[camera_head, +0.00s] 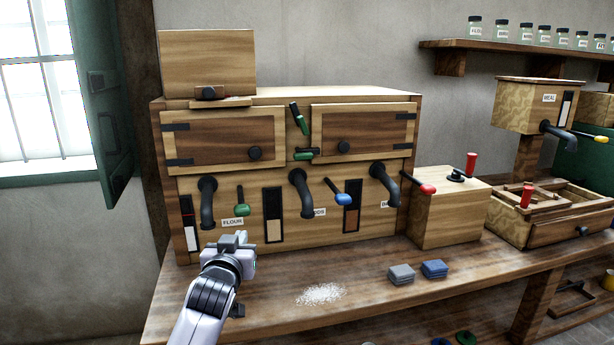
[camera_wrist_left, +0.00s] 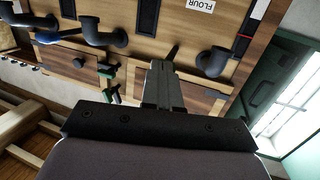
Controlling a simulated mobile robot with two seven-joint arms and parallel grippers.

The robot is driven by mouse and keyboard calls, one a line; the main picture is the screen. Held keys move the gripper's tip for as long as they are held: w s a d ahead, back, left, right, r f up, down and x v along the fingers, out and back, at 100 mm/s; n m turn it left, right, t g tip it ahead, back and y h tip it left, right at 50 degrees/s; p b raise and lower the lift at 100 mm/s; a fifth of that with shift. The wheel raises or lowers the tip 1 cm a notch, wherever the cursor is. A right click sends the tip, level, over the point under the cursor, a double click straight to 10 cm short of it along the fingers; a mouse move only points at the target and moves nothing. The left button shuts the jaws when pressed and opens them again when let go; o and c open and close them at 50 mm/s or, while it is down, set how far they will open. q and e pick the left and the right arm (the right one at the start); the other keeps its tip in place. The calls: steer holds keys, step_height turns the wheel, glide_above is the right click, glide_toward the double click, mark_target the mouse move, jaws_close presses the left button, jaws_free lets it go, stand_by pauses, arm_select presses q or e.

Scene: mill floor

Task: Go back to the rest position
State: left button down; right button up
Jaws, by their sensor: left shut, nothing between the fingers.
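My left gripper (camera_head: 236,242) is shut and empty. It is in front of the lower left part of the wooden dispenser cabinet (camera_head: 340,228), just below the FLOUR label (camera_head: 233,222). In the left wrist view its closed fingers (camera_wrist_left: 163,85) point toward the cabinet front, near a dark spout (camera_wrist_left: 212,62). I cannot tell from these views whether the fingertips touch the cabinet. My right gripper is not in view.
White powder (camera_head: 321,294) lies on the wooden bench (camera_head: 250,310). A grey block (camera_head: 401,274) and a blue block (camera_head: 435,269) lie to its right. A wooden box (camera_head: 450,215) with a red-handled crank stands beside the cabinet. Black spouts (camera_head: 299,192) and coloured levers jut from the cabinet.

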arm_select(q)
steer(key=s+a+f+g, duration=0.2)
steer(key=s+f, duration=0.7)
steer(key=f, duration=0.1)
steer(key=s+a+f+g, duration=0.1)
steer(key=s+a+f, duration=0.2)
steer(key=s+f, duration=0.7)
steer(key=s+f+m+g+h, duration=0.1)
steer(key=s+f, duration=0.3)
steer(key=s, duration=0.6)
steer(key=s+a+f+m+g+h+p, duration=0.1)
steer(key=s+f, duration=0.3)
steer(key=s, duration=0.6)
steer(key=shift+g, duration=0.8)
